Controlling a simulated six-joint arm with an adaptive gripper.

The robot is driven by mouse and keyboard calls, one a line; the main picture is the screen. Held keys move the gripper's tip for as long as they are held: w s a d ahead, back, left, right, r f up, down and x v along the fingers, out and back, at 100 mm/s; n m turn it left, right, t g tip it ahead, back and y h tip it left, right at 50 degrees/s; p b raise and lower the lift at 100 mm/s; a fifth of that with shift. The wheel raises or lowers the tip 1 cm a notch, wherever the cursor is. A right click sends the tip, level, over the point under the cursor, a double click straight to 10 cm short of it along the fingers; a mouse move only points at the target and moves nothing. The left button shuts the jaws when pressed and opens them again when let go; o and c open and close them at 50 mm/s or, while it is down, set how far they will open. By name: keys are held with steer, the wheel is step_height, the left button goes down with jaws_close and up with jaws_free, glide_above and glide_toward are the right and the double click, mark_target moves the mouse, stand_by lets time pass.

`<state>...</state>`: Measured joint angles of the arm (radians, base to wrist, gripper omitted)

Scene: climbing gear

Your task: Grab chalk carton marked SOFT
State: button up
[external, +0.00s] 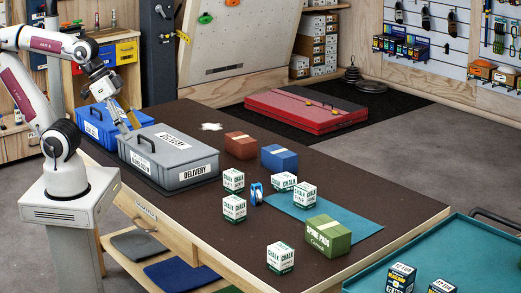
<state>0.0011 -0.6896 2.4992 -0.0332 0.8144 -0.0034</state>
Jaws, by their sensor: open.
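Several small white-and-green chalk cartons stand on the dark table in the external view. One is at the left back (233,180), one in front of it (234,208), two at the right (284,182) and (304,195), and one near the front edge (280,257). They read CHALK in large letters; the smaller print is too small to read, so I cannot tell which is marked SOFT. My gripper (127,119) is open, over the blue and grey boxes at the table's left end, well away from the cartons. Nothing shows between its fingers.
A closed grey DELIVERY box (168,158) and a blue box (100,122) stand at the left. A brown box (241,145), a blue box (279,159), a blue roll (256,194) and a green SPARE PADS box (328,235) surround the cartons. A teal mat (350,222) lies at right.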

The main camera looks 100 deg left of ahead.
steer(key=w+a+f+n+t, duration=0.15)
steer(key=w+f, duration=0.25)
steer(key=w, duration=0.6)
steer(key=w+f+n+t, duration=0.25)
steer(key=w+f, duration=0.25)
steer(key=w, duration=0.6)
steer(key=n+y, duration=0.5)
steer(key=y, duration=0.5)
glide_toward(228, 179)
steer(key=shift+g, duration=0.4)
steer(key=w, duration=0.1)
steer(key=w+a, duration=0.1)
steer(key=w+f, duration=0.1)
steer(key=w, duration=0.1)
steer(key=shift+a, duration=0.15)
steer(key=shift+s+a+f, duration=0.15)
steer(key=shift+s+a, duration=0.25)
steer(key=shift+a, duration=0.15)
steer(key=shift+x, duration=1.35)
